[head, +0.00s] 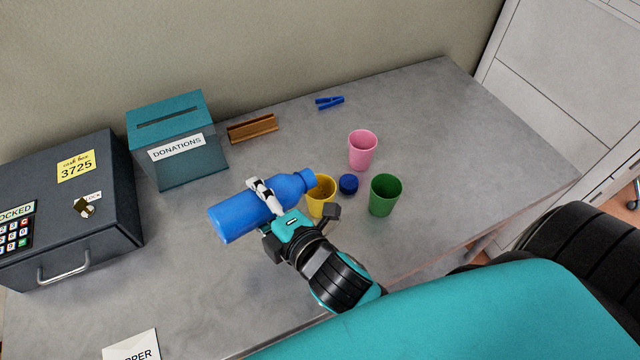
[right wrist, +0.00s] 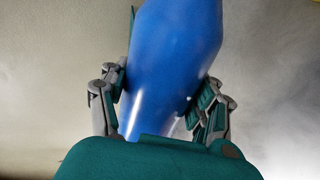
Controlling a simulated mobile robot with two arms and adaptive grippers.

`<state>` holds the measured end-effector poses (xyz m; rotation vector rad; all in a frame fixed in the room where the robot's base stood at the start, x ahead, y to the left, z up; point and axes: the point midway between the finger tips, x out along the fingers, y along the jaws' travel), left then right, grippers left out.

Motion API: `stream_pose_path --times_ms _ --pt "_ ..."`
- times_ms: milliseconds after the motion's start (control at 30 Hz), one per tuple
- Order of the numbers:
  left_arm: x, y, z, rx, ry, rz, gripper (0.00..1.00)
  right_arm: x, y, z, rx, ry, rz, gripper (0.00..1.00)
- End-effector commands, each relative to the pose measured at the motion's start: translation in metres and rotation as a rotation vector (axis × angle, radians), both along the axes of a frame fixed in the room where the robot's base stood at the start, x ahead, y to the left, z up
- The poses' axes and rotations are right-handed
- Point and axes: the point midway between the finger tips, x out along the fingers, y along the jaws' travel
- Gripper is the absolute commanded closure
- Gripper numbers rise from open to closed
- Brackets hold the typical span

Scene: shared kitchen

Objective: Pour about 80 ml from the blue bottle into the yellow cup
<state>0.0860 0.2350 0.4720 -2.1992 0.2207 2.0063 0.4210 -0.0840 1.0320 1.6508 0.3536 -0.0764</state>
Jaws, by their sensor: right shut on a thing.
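The blue bottle (head: 240,217) is held tilted, close to lying flat, its neck toward the right in the head view. My right gripper (head: 265,197) is shut around its body; the bottle (right wrist: 172,70) also shows between both fingers in the right wrist view. The yellow cup (head: 321,196) stands upright on the counter. I cannot see any stream or the level in the cup. A blue cap (head: 348,184) lies right of the yellow cup. My left gripper is not in view.
A green cup (head: 385,195) and a pink cup (head: 362,150) stand close to the right on the grey counter (head: 460,130). A donations box (head: 178,140), brown holder (head: 252,129), blue clip (head: 330,102) and dark cash box (head: 70,210) stand behind and left.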

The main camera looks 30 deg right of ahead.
Motion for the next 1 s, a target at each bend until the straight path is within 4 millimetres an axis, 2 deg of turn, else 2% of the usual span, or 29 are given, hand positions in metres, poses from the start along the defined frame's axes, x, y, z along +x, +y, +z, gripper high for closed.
stream_pose_path --times_ms 400,467,567,633,733,1000 --pt "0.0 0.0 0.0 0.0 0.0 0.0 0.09 0.0 0.0 0.001 0.012 0.0 0.0 0.83" --pt "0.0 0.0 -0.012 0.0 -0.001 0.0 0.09 0.0 0.003 -0.012 -0.054 -0.011 0.002 0.83" --pt "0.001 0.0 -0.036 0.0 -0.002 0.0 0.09 -0.001 0.007 -0.041 -0.275 -0.05 0.006 0.83" --pt "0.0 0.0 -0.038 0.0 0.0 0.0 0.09 -0.002 0.01 -0.042 -0.352 -0.065 0.005 0.83" --pt "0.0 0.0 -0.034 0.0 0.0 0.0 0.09 -0.002 0.01 -0.039 -0.37 -0.067 0.003 0.83" --pt "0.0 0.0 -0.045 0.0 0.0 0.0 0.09 -0.003 0.01 -0.054 -0.501 -0.087 0.003 0.83"
